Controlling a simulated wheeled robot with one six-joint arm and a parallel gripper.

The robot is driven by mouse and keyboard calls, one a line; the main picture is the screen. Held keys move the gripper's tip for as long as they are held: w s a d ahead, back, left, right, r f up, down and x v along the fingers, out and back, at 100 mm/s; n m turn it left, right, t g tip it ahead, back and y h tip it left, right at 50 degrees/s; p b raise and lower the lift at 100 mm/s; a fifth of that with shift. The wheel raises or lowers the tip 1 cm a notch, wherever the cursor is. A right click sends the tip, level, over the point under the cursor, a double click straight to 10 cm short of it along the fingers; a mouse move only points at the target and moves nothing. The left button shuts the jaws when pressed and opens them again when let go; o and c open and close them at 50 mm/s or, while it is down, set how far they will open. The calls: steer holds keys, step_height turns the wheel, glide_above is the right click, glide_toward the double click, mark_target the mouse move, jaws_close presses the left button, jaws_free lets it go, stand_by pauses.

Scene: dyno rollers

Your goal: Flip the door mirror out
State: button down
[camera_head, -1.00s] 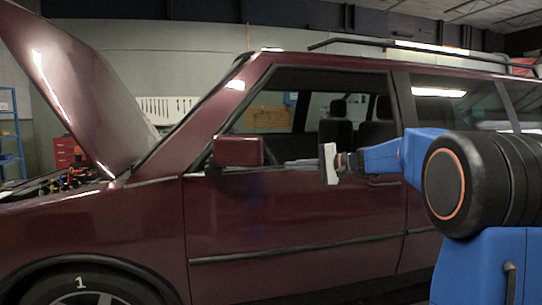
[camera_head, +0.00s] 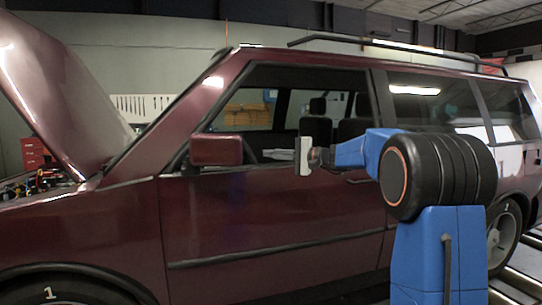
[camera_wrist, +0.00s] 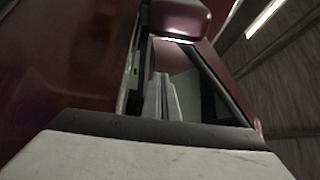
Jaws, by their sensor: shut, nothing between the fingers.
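The door mirror (camera_head: 216,150) is a dark red box-shaped housing at the front lower corner of the front side window of the maroon car (camera_head: 260,215). In the wrist view the mirror (camera_wrist: 180,16) shows at the top, partly cut off by the frame edge. My gripper (camera_head: 268,154) is to the right of the mirror, at about its height, in front of the window's lower edge. Its thin grey fingers are together and point left toward the mirror, with a small gap in the picture. In the wrist view my gripper (camera_wrist: 162,45) points up toward the mirror's underside; contact cannot be told.
The front door (camera_head: 270,240) lies close along my arm. The raised hood (camera_head: 55,85) stands at the left over the open engine bay. A red cabinet (camera_head: 33,153) is behind it. Rollers (camera_head: 520,280) lie on the floor at the lower right.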

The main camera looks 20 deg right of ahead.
steer(key=a, duration=0.7)
steer(key=shift+w, duration=0.45)
steer(key=shift+s, duration=0.15)
